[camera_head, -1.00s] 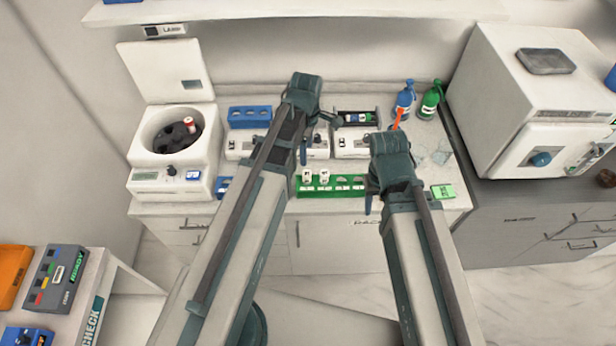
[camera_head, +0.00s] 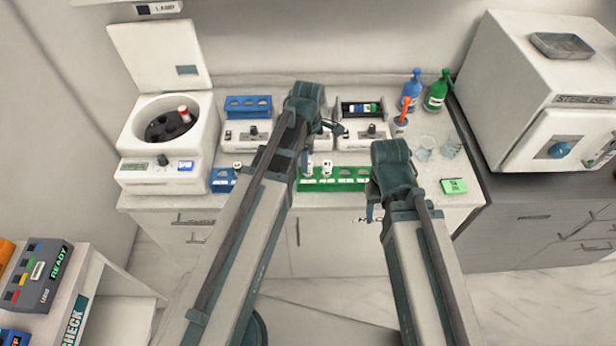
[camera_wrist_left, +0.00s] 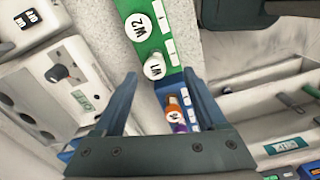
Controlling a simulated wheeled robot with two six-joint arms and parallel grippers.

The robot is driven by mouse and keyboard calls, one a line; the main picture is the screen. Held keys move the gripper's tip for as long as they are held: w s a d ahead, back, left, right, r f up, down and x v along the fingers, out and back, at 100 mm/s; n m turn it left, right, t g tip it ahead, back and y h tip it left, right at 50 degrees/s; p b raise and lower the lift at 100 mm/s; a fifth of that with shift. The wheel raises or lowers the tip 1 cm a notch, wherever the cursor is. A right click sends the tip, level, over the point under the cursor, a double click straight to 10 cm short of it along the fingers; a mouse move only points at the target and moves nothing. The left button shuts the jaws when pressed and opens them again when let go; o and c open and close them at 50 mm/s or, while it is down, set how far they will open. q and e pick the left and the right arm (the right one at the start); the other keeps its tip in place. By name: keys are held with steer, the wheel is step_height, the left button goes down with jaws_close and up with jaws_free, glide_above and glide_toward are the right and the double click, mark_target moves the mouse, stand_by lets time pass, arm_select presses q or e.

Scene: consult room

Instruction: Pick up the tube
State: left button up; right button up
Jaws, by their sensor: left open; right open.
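Two white-capped tubes, W1 (camera_wrist_left: 154,66) and W2 (camera_wrist_left: 138,27), stand in a green rack (camera_head: 350,185) on the counter. In the left wrist view, a tube with an orange and purple top (camera_wrist_left: 175,108) is in a blue rack (camera_wrist_left: 207,113), seen between my left fingers. A red-capped tube (camera_head: 184,113) is in the open centrifuge. Which tube is meant, I cannot tell. My left gripper (camera_wrist_left: 158,78) is open and empty near the green and blue racks; its arm hides part of the blue rack in the head view. My right gripper (camera_head: 372,205) is at the green rack's right end, fingers mostly hidden.
The centrifuge (camera_head: 160,175) stands at the left with its lid up. Another blue rack (camera_head: 248,107) and white devices (camera_head: 360,137) stand behind the racks. Blue (camera_head: 411,90) and green (camera_head: 436,92) bottles stand at the back right, beside a white sterilizer (camera_head: 530,110).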

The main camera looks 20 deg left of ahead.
arm_select(q)
steer(key=shift+w+f+b, duration=0.2)
steer(key=shift+f+b, duration=1.1)
steer(key=shift+f, duration=0.05)
steer(key=shift+w+f+b, duration=0.2)
steer(key=shift+f+b, duration=1.05)
steer(key=shift+f, duration=0.1)
steer(key=shift+r, duration=0.1)
jaws_close()
